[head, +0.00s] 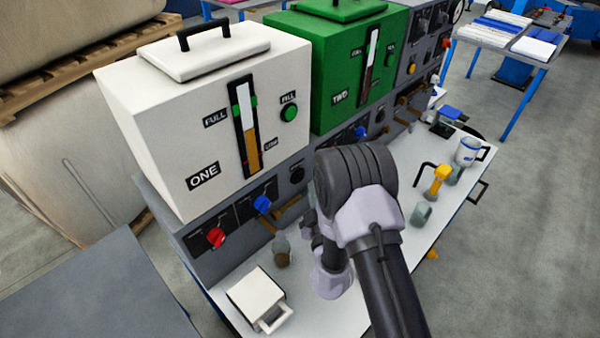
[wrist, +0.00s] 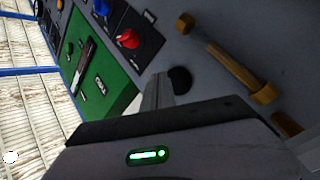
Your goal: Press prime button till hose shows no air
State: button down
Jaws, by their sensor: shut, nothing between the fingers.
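In the wrist view my gripper (wrist: 157,82) is shut and empty, its tip close beside a round black button (wrist: 179,80) on the grey panel. I cannot tell whether they touch. A hose (wrist: 228,58) with amber-brown end fittings runs along the panel to the right; I cannot tell whether air is inside. In the head view a black button (head: 297,175) sits under the white tank ONE (head: 150,130), with an amber hose (head: 291,211) below it. My arm hides my gripper there.
A red knob (wrist: 131,38) and a blue knob (wrist: 101,8) lie farther along the panel. The green tank TWO (head: 325,75) stands behind my arm. The white counter (head: 375,285) carries a white box (head: 258,298), a mug (head: 467,151), a yellow-topped item (head: 440,178) and small jars.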

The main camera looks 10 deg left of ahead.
jog(key=shift+w+a, duration=0.45)
jog(key=shift+a, duration=0.15)
jog(key=shift+p, duration=0.3)
dwell(1.4)
jog(key=shift+w+a, duration=0.25)
jog(key=shift+a, duration=0.05)
jog(key=shift+w+a+p, duration=0.25)
jog(key=shift+a+p, duration=0.05)
jog(key=shift+p, duration=0.05)
dwell(0.6)
jog(key=shift+s+d, duration=0.5)
jog(key=shift+d, duration=0.1)
